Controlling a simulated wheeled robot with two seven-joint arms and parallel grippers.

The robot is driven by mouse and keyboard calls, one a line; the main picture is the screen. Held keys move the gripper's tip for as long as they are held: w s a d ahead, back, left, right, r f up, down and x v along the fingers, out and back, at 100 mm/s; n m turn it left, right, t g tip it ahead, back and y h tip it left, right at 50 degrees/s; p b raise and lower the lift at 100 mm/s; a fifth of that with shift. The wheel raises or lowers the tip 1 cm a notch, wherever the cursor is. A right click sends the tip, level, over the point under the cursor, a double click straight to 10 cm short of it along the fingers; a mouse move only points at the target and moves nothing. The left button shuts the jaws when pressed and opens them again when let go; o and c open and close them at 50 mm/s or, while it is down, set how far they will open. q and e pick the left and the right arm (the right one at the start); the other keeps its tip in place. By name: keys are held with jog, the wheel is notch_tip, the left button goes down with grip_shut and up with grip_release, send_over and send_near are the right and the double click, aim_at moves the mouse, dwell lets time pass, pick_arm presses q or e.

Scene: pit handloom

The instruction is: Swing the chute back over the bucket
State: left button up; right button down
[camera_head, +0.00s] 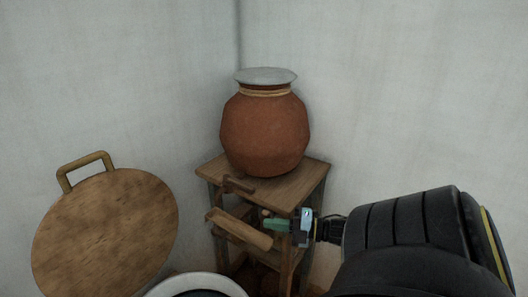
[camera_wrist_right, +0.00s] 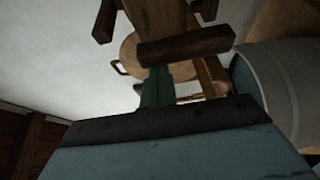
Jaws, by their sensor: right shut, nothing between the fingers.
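The wooden chute (camera_head: 240,229) is a narrow brown trough at the front of the wooden stand, sloping down to the right. The bucket (camera_head: 195,279) shows only as a pale rim with a dark inside at the bottom edge; a grey rounded vessel at right in the wrist view (camera_wrist_right: 284,90) looks like it. The chute's visible end is not over the rim in the head view. My right gripper (camera_head: 272,225) is shut and empty, its green fingers close to the chute's right end; I cannot tell whether they touch. My left gripper is not in view.
A clay pot (camera_head: 265,130) with a grey lid stands on the wooden stand (camera_head: 300,180) in the wall corner. A small wooden bracket (camera_head: 238,185) sits at the stand's front edge. A round wooden board with a handle (camera_head: 105,235) is at left. A dark wooden bar (camera_wrist_right: 185,46) crosses the wrist view.

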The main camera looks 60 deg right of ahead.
jog(key=shift+w+d+r+b, duration=0.15)
jog(key=shift+d+b, duration=0.05)
jog(key=shift+d, duration=0.45)
jog(key=shift+w+d+r+b, duration=0.1)
jog(key=shift+d+b, duration=0.1)
jog(key=shift+d, duration=0.4)
jog(key=shift+w+d+r+b, duration=0.15)
jog(key=shift+d+b, duration=0.05)
jog(key=shift+d, duration=0.45)
jog(key=shift+a+r, duration=0.1)
jog(key=s+a+p, duration=0.2)
jog(key=a+p, duration=0.2)
jog(key=s+d+y+b, duration=0.1)
jog(key=s+d+b, duration=0.2)
jog(key=s+d, duration=0.3)
jog(key=shift+s+d+f+n, duration=0.25)
jog(key=shift+d+f, duration=0.2)
jog(key=shift+d, duration=0.4)
